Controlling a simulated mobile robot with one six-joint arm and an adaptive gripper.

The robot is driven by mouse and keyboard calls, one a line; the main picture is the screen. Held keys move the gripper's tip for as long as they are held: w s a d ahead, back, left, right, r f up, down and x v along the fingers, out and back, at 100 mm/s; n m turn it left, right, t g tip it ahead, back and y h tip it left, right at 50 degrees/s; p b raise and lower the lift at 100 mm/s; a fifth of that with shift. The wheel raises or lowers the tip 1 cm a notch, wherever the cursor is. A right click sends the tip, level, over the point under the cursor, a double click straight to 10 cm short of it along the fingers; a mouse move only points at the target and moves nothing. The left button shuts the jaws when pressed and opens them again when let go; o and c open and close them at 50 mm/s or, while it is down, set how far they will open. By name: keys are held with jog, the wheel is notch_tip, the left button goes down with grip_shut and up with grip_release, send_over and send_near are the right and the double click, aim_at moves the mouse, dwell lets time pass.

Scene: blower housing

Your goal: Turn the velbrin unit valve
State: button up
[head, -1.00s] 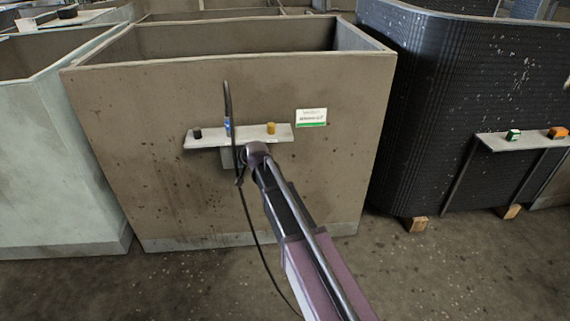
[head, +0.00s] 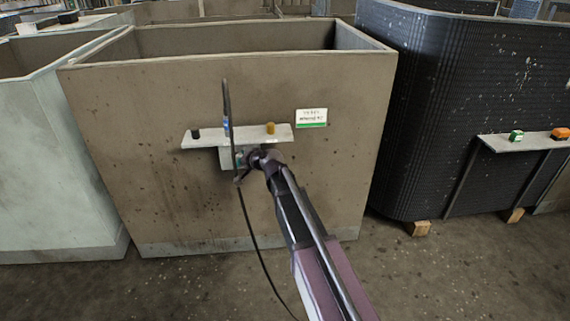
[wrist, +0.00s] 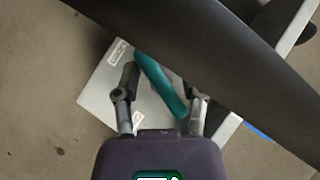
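A pale box plate (head: 228,158) with small labels sits under the shelf on the front of the brown tank (head: 160,105). It also shows in the wrist view (wrist: 98,88). A teal valve lever (wrist: 158,80) lies slanted across this plate. My gripper (wrist: 163,82) is at the lever with its two fingers well apart, one on each side of it. The right fingertip is partly hidden by a dark blurred band, so contact there cannot be told. In the head view my gripper (head: 243,166) covers most of the valve.
A black cable (head: 253,235) hangs past my gripper. A white-green sign (head: 311,117) is unreadable. A black ribbed tank (head: 430,110) stands right. The floor in front is clear.

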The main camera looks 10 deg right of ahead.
jog(key=shift+f+m+y+b, duration=0.15)
jog(key=shift+m+y+b, duration=0.3)
jog(key=shift+b, duration=0.2)
jog(key=s+d+r+n+g+h+p, duration=0.1)
jog(key=s+d+r+p, duration=0.3)
jog(key=s+p, duration=0.4)
jog(key=s+d+r+n+g+h+p, duration=0.2)
jog(key=s+d+r+g+p, duration=0.1)
jog(key=s+r+p, duration=0.3)
jog(key=s+d+r+n+g+h+p, duration=0.1)
jog(key=s+d+r+n+g+p, duration=0.1)
jog(key=s+d+r+p, duration=0.3)
jog(key=shift+s+d+r+g+p, duration=0.2)
jog(key=shift+s+r+g+p, duration=0.15)
jog(key=shift+s+p, duration=2.5)
jog(key=shift+w+h+p, duration=0.25)
jog(key=shift+w+p, duration=0.2)
jog(key=shift+f, duration=0.1)
jog(key=shift+c, duration=0.2)
